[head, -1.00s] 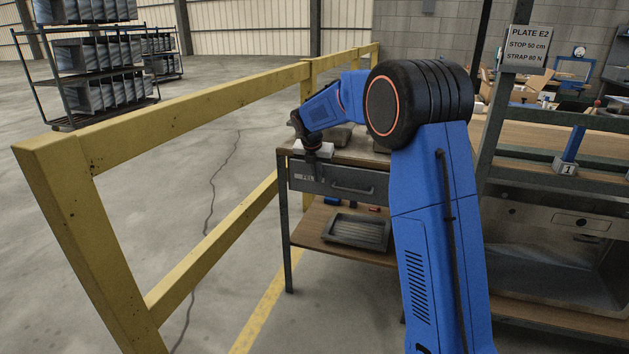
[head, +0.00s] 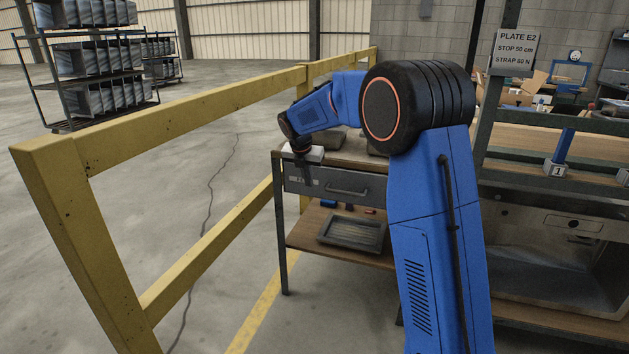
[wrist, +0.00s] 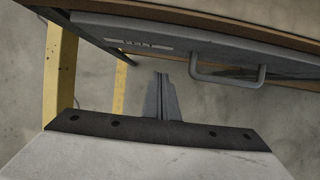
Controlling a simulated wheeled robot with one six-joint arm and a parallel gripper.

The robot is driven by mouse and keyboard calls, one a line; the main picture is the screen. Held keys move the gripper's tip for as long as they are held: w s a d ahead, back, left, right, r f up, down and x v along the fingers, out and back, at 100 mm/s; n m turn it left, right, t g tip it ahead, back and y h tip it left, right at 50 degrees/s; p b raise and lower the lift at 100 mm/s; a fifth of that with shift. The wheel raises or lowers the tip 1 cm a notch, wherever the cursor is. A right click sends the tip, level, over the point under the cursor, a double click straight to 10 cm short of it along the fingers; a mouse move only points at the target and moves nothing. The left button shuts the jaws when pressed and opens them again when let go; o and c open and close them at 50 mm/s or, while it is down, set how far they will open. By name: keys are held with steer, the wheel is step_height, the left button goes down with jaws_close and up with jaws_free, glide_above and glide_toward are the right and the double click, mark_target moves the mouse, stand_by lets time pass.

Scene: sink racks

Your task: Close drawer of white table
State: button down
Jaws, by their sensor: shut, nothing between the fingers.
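The table has a wooden top and dark legs and does not look white. Its grey drawer (head: 330,187) sits under the top, with a bar handle on its front. In the wrist view the drawer front (wrist: 180,42) runs along the top, with its handle (wrist: 228,76) at the right. I cannot tell exactly how far the drawer stands out. Contact with the front is unclear.
A yellow rail (head: 190,105) runs along the left, close to the table. A grey tray (head: 352,233) lies on the lower shelf. A bench with a metal sink box (head: 540,235) stands at the right. A sign (head: 516,48) hangs above it.

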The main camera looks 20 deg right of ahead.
steer(key=v, duration=0.9)
steer(key=s+d+r+m, duration=0.2)
steer(key=s+m, duration=0.1)
steer(key=s, duration=0.3)
steer(key=s+d+r+m, duration=0.1)
steer(key=s+r+m, duration=0.1)
steer(key=s+m, duration=0.35)
steer(key=s+d+f+m+y, duration=0.1)
steer(key=s+f+m, duration=0.2)
steer(key=s+m, duration=0.4)
steer(key=s+d+f+m, duration=0.1)
steer(key=s+f+m, duration=0.3)
steer(key=s, duration=1.6)
steer(key=s+d+f+m+t+y, duration=0.1)
steer(key=s+f+m, duration=0.2)
steer(key=s+m, duration=0.6)
steer(key=s, duration=0.5)
steer(key=shift+d+f+m+y, duration=0.25)
steer(key=shift+d+m+y, duration=0.05)
steer(key=shift+d+m, duration=0.1)
